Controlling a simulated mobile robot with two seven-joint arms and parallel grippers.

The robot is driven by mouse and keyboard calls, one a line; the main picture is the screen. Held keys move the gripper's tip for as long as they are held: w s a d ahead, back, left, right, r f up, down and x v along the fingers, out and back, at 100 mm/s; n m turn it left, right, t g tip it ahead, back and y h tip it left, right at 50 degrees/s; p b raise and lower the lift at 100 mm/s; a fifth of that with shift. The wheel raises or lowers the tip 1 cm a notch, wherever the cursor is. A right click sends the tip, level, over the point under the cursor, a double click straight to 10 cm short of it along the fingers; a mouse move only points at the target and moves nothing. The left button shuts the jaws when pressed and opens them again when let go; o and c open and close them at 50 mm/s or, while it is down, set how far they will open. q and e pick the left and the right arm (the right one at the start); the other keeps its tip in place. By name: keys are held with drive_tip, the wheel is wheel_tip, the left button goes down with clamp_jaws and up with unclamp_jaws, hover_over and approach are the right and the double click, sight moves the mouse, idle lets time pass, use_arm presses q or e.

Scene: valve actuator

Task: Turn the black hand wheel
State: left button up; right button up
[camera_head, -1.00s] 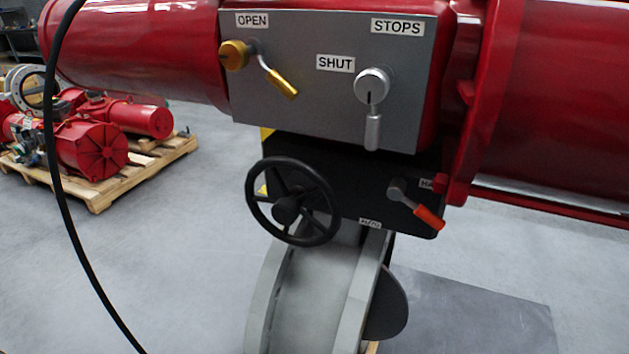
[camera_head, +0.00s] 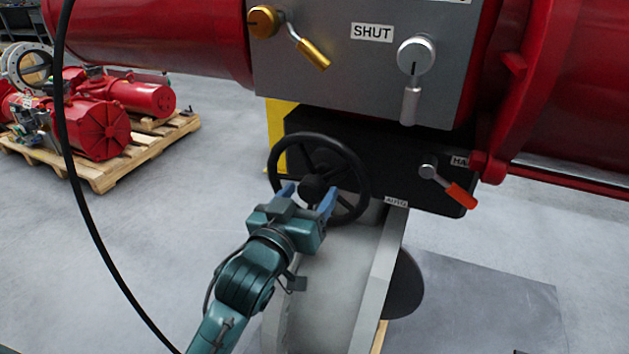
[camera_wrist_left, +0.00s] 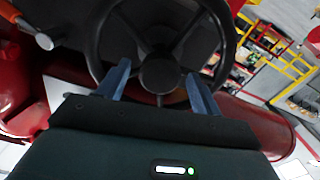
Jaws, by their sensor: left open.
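The black hand wheel (camera_head: 361,172) has a round rim, spokes and a thick central hub, and stands at the front of the black gearbox. My left gripper (camera_head: 308,191) is in front of the wheel's lower part, its two blue fingers apart and pointing at it. In the left wrist view the hand wheel (camera_wrist_left: 93,47) fills the upper middle, and the open fingers of my left gripper (camera_wrist_left: 158,82) lie on either side below the hub. My right gripper is not in view.
A red-orange lever (camera_head: 460,194) is right of the wheel. A yellow lever (camera_head: 311,52) and a silver lever (camera_head: 411,104) are on the grey panel above. A black cable (camera_head: 72,190) hangs at the left. A pallet (camera_head: 105,172) with red actuators stands behind on open floor.

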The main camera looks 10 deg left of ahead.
use_arm(q)
drive_tip(key=shift+w+d, duration=0.2)
drive_tip(key=shift+w, duration=0.7)
drive_tip(key=shift+w+d, duration=0.15)
drive_tip(key=shift+w, duration=0.75)
drive_tip(key=shift+c, duration=0.5)
